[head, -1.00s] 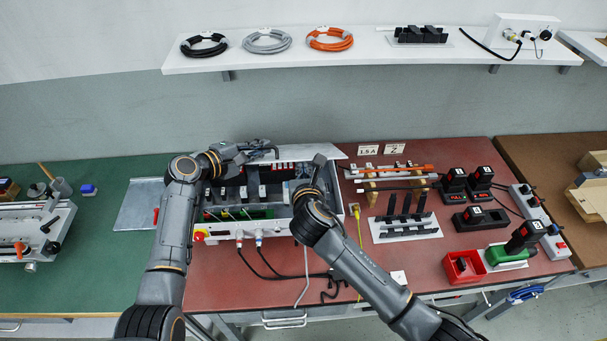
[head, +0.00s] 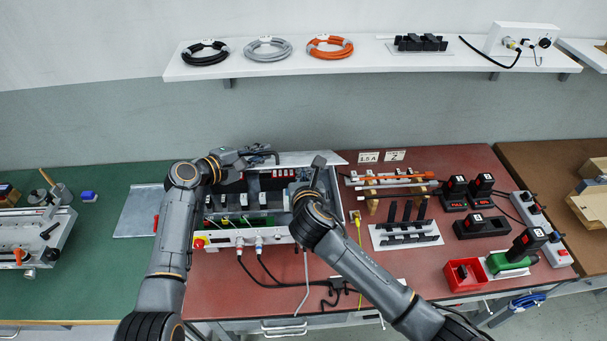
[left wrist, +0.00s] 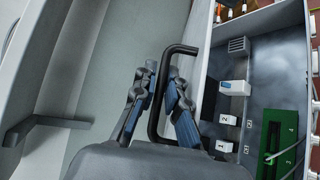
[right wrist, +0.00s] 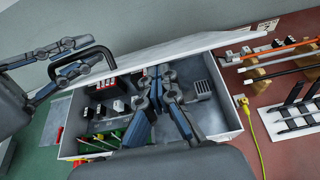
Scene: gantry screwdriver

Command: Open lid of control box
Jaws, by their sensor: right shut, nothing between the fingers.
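The control box (head: 284,236) is a light grey case on the red bench mat, with connectors on its front and parts inside. Its lid (head: 312,159) is raised at the back, seen nearly edge-on; it also shows in the right wrist view (right wrist: 190,47). A black bar handle (left wrist: 178,48) shows in the left wrist view. My left gripper (left wrist: 162,72) has its fingers on both sides of this handle and appears shut on it. My right gripper (right wrist: 159,73) is shut and empty, above the right part of the open box.
Right of the box are a rack of rods (head: 390,180), a black holder (head: 405,237), batteries on chargers (head: 455,190) and a red bin (head: 463,274). A yellow cable (head: 359,250) hangs beside the box. A shelf (head: 370,60) with cable coils runs above.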

